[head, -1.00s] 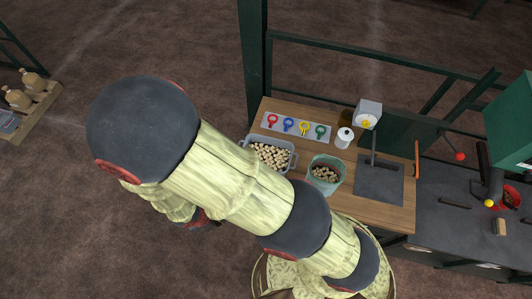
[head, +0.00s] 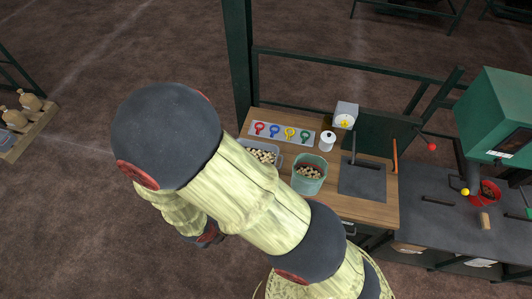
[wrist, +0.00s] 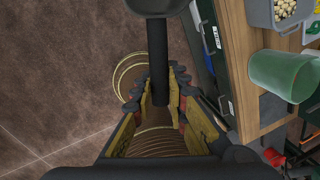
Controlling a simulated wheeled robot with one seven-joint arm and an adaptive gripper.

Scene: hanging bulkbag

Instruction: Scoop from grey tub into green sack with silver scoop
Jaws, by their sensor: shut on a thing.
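My gripper (wrist: 158,120) is shut on the dark handle of the silver scoop (wrist: 157,60) in the wrist view. The scoop's grey bowl (wrist: 155,6) is cut off by the top edge, and I cannot tell what is in it. The grey tub (head: 281,158) holds pale, cork-like pieces and is partly behind my arm; it also shows in the wrist view (wrist: 258,14). The green sack (head: 309,187) stands open right of the tub with brownish pieces inside; it also shows in the wrist view (wrist: 278,75). My gripper is over the floor, left of the bench, apart from both containers.
The wooden bench (head: 370,209) carries a strip of coloured rings (head: 283,132), a white canister (head: 327,141), a dial scale (head: 345,116) and a dark plate (head: 362,180). A green frame post (head: 239,60) rises behind. A green machine (head: 495,110) stands right.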

